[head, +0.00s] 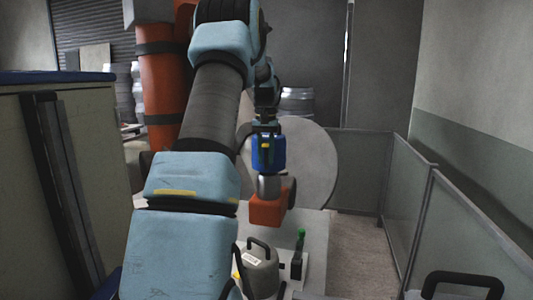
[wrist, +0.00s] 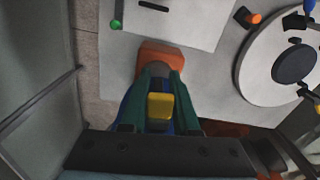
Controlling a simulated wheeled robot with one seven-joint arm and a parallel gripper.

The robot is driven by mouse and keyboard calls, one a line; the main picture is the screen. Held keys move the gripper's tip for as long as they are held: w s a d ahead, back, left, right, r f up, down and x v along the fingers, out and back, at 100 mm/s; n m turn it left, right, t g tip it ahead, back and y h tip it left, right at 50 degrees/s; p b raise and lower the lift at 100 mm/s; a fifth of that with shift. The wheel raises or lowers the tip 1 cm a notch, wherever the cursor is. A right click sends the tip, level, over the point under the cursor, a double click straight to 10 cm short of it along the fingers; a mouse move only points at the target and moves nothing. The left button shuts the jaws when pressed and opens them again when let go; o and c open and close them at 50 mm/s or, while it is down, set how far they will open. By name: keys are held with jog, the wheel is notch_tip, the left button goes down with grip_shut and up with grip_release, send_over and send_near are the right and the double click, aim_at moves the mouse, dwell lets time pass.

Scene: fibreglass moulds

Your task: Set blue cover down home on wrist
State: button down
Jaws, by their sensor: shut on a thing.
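My gripper (head: 266,132) is shut on the blue cover (head: 268,155), which has a yellow tab on its face. The cover is upright, directly above a grey cylindrical wrist (head: 268,187) that rises from an orange block (head: 267,211). In the head view the cover's lower edge meets the top of the grey part; I cannot tell whether it is seated or just above. In the wrist view my gripper (wrist: 160,80) hides most of the cover (wrist: 128,108), and the orange block (wrist: 165,56) shows beyond the fingers.
A pale table (head: 314,240) carries a grey canister (head: 261,272) and a green-knobbed fixture (head: 300,240). A large round disc (head: 315,165) stands behind the cover. Glazed partitions (head: 400,200) close off the right. A cabinet (head: 90,180) stands at the left.

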aim_at(266, 189)
jog(key=shift+f, duration=1.25)
jog(key=shift+f+b, duration=3)
jog(key=shift+f, duration=0.95)
jog(key=shift+f+b, duration=0.3)
jog(key=shift+f, duration=0.5)
jog(key=c, duration=0.6)
grip_release()
